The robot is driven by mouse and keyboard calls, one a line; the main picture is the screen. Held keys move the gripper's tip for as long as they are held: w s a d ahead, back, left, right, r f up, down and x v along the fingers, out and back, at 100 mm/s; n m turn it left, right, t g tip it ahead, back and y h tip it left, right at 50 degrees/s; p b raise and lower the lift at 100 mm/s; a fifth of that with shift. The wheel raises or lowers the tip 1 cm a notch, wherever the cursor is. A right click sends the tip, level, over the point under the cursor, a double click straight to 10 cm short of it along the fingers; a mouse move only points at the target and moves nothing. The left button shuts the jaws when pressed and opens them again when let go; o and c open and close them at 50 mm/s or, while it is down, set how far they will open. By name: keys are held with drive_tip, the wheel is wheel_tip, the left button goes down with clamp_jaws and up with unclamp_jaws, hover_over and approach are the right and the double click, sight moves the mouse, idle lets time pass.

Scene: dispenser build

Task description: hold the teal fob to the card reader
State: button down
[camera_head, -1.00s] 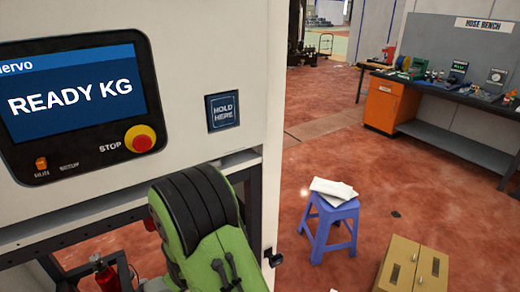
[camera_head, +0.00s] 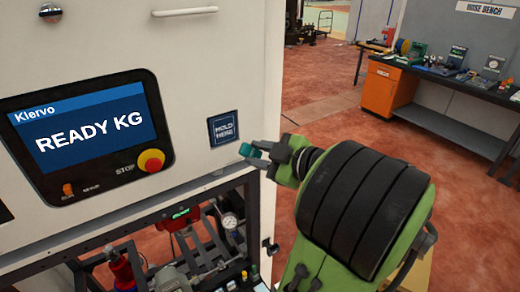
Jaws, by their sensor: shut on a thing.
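The card reader (camera_head: 223,129) is a small dark blue square panel on the pale machine front, right of the screen, with white lettering that reads "HOLD HERE". My gripper (camera_head: 252,150) is just below and to the right of the reader. It is shut on the teal fob (camera_head: 246,149), which shows as a small teal piece at the fingertips. In the picture the fob lies near the reader's lower right corner and does not cover it. I cannot tell how much depth lies between the fob and the panel.
The screen (camera_head: 89,139) reads "READY KG", with a red and yellow stop button (camera_head: 151,161) at its lower right. Below is an open frame with pipes and a gauge (camera_head: 229,221). A tool bench (camera_head: 450,92) stands at the back right, with open floor before it.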

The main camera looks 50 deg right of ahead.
drive_tip(key=shift+w+d+f+b, duration=0.25)
drive_tip(key=shift+w+f+b, duration=0.4)
drive_tip(key=shift+b, duration=0.45)
drive_tip(key=w+b, duration=0.1)
drive_tip(key=b, duration=0.2)
drive_tip(key=w+b, duration=0.2)
drive_tip(key=b, duration=0.1)
drive_tip(key=shift+d+b, duration=0.4)
drive_tip(key=shift+w+r, duration=0.2)
drive_tip(key=shift+w, duration=0.1)
drive_tip(key=shift+w+d+r+p, duration=0.1)
drive_tip(key=shift+w+d+p, duration=0.2)
drive_tip(key=shift+w, duration=0.4)
drive_tip(key=shift+w+d+p, duration=0.15)
drive_tip(key=shift+w+p, duration=0.3)
drive_tip(key=shift+w, duration=0.3)
drive_tip(key=shift+w+d+r+p, duration=0.1)
drive_tip(key=shift+w+d+p, duration=0.2)
drive_tip(key=shift+w, duration=0.4)
drive_tip(key=shift+a+f, duration=0.1)
